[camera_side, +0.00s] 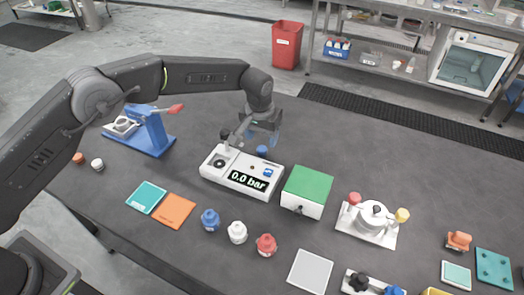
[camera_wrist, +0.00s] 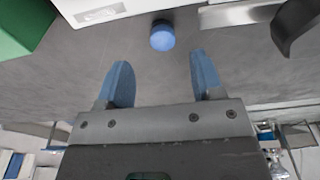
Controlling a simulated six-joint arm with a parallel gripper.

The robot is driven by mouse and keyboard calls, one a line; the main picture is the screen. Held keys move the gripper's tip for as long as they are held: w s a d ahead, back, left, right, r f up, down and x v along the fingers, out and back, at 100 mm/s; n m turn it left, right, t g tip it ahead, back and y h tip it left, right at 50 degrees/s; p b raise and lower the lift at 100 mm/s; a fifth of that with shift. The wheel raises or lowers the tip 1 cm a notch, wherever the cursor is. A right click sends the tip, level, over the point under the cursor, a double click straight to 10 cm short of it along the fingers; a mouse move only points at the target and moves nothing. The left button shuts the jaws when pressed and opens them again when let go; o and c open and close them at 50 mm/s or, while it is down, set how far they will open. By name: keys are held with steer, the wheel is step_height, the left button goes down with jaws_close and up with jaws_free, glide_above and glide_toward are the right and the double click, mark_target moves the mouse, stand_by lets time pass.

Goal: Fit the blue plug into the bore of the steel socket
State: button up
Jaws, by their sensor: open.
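A blue plug (camera_side: 262,151), short and round, stands on the dark table just behind the white gauge box. It also shows in the wrist view (camera_wrist: 162,38), at the top middle and lined up with the gap between the fingers. My gripper (camera_side: 259,138) is close to the plug and above the table, with its blue fingers spread. In the wrist view my gripper (camera_wrist: 163,78) is open with nothing between the fingers, and the plug is beyond the tips. I cannot clearly identify the steel socket; a dark round fitting (camera_side: 219,162) shows on the gauge box.
The white gauge box (camera_side: 229,180) reads 0.0 bar. A green-topped box (camera_side: 308,187) stands to its right, and a blue stand (camera_side: 152,132) with a red lever to its left. Blue, white and red bottles (camera_side: 237,232) stand in front. Table behind my gripper looks clear.

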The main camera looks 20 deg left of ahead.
mark_target(262, 148)
steer(key=shift+w+a+f, duration=0.1)
steer(key=shift+w+f, duration=0.05)
steer(key=shift+f, duration=1.2)
steer(key=shift+w+a+f, duration=0.1)
steer(key=shift+w+f, duration=0.05)
steer(key=shift+f, duration=1.2)
steer(key=c, duration=1.1)
steer(key=shift+o, duration=0.2)
